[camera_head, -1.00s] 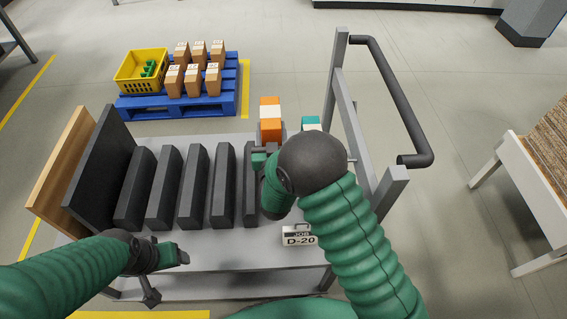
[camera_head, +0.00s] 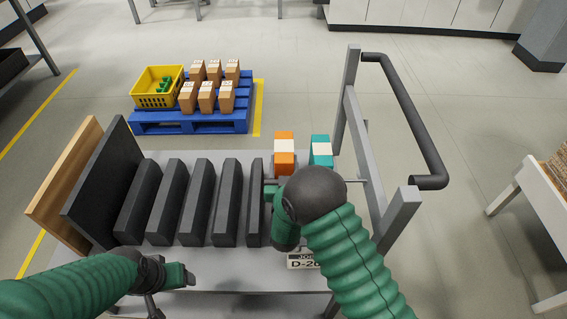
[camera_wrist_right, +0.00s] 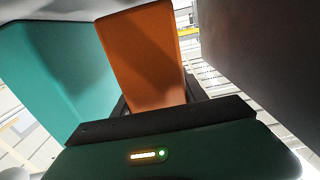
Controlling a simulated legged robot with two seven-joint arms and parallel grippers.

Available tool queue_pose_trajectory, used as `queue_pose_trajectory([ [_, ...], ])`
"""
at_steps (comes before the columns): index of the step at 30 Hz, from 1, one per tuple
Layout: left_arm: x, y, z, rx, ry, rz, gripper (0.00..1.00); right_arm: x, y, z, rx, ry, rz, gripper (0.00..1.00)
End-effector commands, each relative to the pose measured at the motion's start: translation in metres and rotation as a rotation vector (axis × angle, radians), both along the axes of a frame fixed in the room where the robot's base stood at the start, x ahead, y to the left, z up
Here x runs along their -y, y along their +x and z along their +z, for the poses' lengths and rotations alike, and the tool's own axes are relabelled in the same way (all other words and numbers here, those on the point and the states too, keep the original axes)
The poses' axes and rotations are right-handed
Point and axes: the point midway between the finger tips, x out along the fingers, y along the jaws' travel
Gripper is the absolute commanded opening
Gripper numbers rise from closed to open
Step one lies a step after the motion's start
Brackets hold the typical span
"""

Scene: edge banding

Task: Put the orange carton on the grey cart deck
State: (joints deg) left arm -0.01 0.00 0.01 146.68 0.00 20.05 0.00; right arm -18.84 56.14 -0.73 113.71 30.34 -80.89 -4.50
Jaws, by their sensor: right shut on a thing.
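The orange carton (camera_head: 284,143), with a white band, is upright at the far right part of the grey cart deck (camera_head: 230,267). My right gripper (camera_head: 277,182) is shut on it from the near side; my wrist hides part of the grip. In the right wrist view the orange carton (camera_wrist_right: 145,55) rises between the fingers. I cannot tell whether its base touches the deck. A teal carton (camera_head: 321,143) stands just to its right, with a narrow gap. My left gripper (camera_head: 184,276) is low over the deck's near left; its jaw opening is unclear.
Several dark upright blocks (camera_head: 197,205) fill the deck left of the carton. Dark and wooden panels (camera_head: 68,185) lean at the left end. The cart's handle (camera_head: 405,110) rises at right. A D-20 sign (camera_head: 300,263) is partly hidden. A blue pallet (camera_head: 190,122) stands beyond.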

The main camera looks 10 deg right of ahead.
Motion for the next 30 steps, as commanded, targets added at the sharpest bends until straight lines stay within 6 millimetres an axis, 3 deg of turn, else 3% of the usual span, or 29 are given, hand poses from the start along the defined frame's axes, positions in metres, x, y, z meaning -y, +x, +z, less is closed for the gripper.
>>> queue_pose_trajectory([
  [2,0.000,0.000,-0.001,0.000,0.000,0.000,0.72,0.000,0.000,-0.002,-0.001,-0.002,0.000,0.00],
  [3,0.000,0.000,-0.001,0.000,0.000,0.000,0.72,0.000,-0.001,-0.003,-0.004,-0.001,0.000,0.54],
  [7,0.000,0.000,-0.001,0.000,0.000,0.000,0.72,0.000,-0.001,-0.004,-0.005,-0.002,0.000,0.71],
  [16,0.000,0.000,0.000,0.000,0.000,0.000,0.72,0.000,-0.001,-0.003,-0.007,-0.002,0.001,0.72],
  [20,0.000,0.000,0.016,0.000,0.000,0.000,0.72,0.000,-0.001,0.015,-0.006,-0.001,0.001,0.72],
  [30,0.000,0.000,0.033,0.000,0.000,0.000,0.72,-0.018,-0.088,0.011,-0.009,-0.002,0.003,0.72],
])
